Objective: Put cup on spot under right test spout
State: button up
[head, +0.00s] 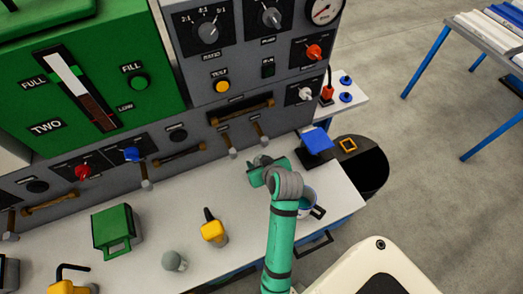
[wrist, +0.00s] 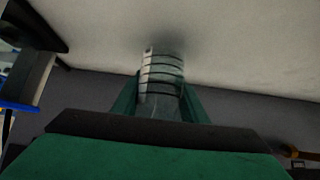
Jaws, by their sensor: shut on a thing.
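My gripper (head: 262,172) is low over the white bench near the grey panel's right part. In the wrist view my green fingers (wrist: 160,105) are shut on a pale grey, dark-banded cylinder (wrist: 162,72), which looks like the cup. In the head view my gripper mostly hides it. Two small spouts stick out from the panel: the left one (head: 232,151) and the right one (head: 264,138), just above and beyond my gripper. The spot under the right spout is hidden or too small to make out.
A blue-rimmed mug (head: 308,202) stands right of my arm, partly hidden. A blue square item (head: 317,140) is at the right edge near a black bin (head: 368,165).

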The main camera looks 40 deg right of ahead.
jog(key=shift+w+d, duration=0.75)
jog(key=shift+d, duration=0.05)
jog(key=w+d, duration=0.2)
jog(key=shift+w+d, duration=0.25)
jog(key=shift+d, duration=0.15)
jog(key=shift+f, duration=0.55)
jog(key=shift+a+f, duration=0.1)
jog(key=shift+f, duration=0.1)
jog(key=o, duration=1)
jog(key=shift+f, duration=0.15)
jog(key=shift+o, duration=0.2)
